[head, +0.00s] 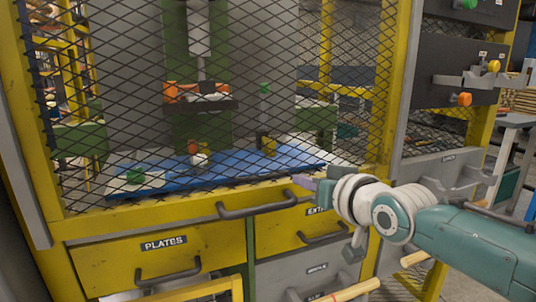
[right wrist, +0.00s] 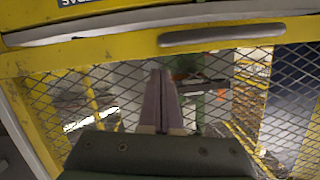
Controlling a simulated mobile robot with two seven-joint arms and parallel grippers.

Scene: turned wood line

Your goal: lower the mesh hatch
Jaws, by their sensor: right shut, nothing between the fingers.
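The mesh hatch (head: 120,95) is a black diamond mesh in a yellow frame across the front of the work bay. Its lower yellow rail sits just above the drawer fronts, with a dark bar handle (head: 257,205) on it. My right gripper (head: 303,184) is in front of the hatch's lower right part, just above the right end of the handle. In the right wrist view its purple-grey fingers (right wrist: 160,95) are together, with nothing between them, in front of the mesh (right wrist: 110,80). The handle (right wrist: 208,36) shows there apart from the fingers. My left gripper is not in view.
Behind the mesh, a blue board (head: 230,165) holds small coloured parts. Below the hatch are a drawer labelled PLATES (head: 165,243) and another yellow drawer (head: 290,232), both with protruding handles. A dark panel with coloured knobs (head: 460,99) stands at right.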

